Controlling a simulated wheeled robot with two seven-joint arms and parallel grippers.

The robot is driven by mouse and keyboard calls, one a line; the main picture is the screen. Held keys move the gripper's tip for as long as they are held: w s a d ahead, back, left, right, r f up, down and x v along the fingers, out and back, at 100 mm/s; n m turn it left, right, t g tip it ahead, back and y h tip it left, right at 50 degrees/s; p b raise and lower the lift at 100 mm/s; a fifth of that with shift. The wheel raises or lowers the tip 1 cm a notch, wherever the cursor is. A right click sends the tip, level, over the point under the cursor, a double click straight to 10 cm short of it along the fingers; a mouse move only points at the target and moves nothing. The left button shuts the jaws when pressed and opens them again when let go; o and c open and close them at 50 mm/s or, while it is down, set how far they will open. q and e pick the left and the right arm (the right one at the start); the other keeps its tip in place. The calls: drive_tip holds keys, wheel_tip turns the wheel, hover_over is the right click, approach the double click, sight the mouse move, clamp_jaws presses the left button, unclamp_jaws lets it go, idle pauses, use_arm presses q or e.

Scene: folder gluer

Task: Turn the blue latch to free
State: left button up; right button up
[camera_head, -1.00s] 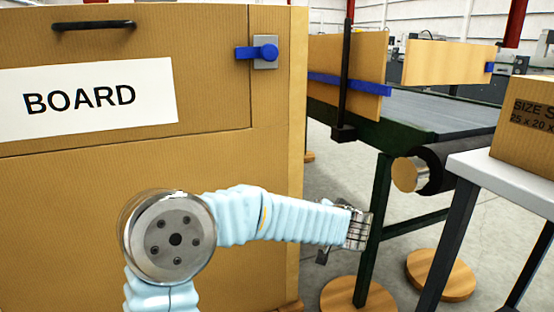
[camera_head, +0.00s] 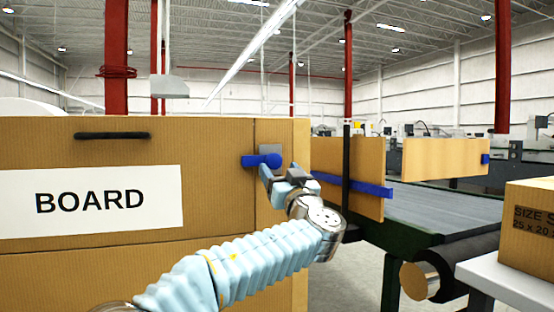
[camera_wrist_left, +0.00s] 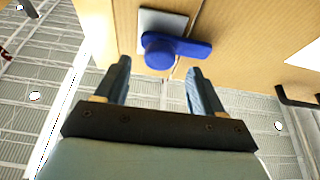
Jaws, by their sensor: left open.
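The blue latch (camera_head: 262,161) sits on a grey plate (camera_head: 270,149) at the upper right of the cardboard-coloured cabinet front. Its lever points left, roughly level, across the door seam. My left gripper (camera_head: 283,166) is just right of and slightly below the latch knob in the head view. In the left wrist view the latch (camera_wrist_left: 175,49) lies just beyond the two fingertips (camera_wrist_left: 160,64). The fingers are apart with nothing between them, and I see no clear contact with the latch. My right gripper is not in view.
The door has a black handle (camera_head: 112,135) and a white BOARD sign (camera_head: 105,202). Right of the cabinet are a black post, brown panels (camera_head: 358,170) with a blue strip, and a conveyor (camera_head: 430,210). A box (camera_head: 530,225) stands on a white table at far right.

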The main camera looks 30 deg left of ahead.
sight(275, 163)
use_arm(q)
drive_tip(key=shift+p+x, duration=0.4)
drive_tip(key=shift+x, duration=1.2)
drive_tip(key=shift+f, duration=0.1)
drive_tip(key=shift+c, duration=0.5)
clamp_jaws()
